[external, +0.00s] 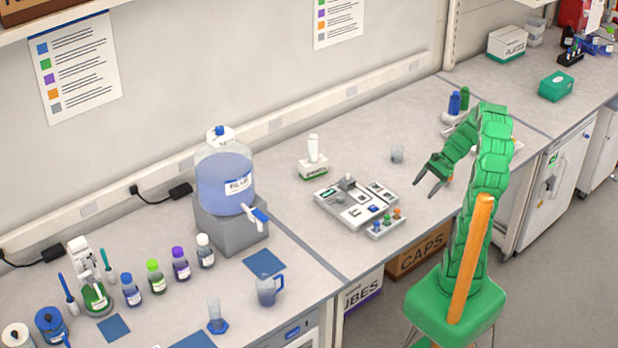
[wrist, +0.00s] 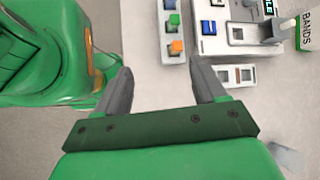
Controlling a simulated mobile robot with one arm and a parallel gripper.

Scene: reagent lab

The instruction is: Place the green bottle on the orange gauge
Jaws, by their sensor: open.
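A small bottle with a green cap (external: 156,281) stands upright in a row of bottles on the left bench. A plain green cylinder (external: 465,97) stands at the back right; I cannot tell which is the green bottle. A small orange block (external: 397,213) sits at the end of a white strip beside the grey device; it also shows in the wrist view (wrist: 176,47). I cannot tell whether it is the orange gauge. My gripper (external: 425,188) is open and empty above the bench's front edge, right of the device. Its fingers show in the wrist view (wrist: 162,68).
The grey device (external: 358,204) lies on the middle bench, with a white box (external: 313,171) behind it. A large blue-liquid jug (external: 225,178) stands on a grey block to the left. A blue cylinder (external: 454,103) is beside the green one. Bench around a small cup (external: 397,154) is clear.

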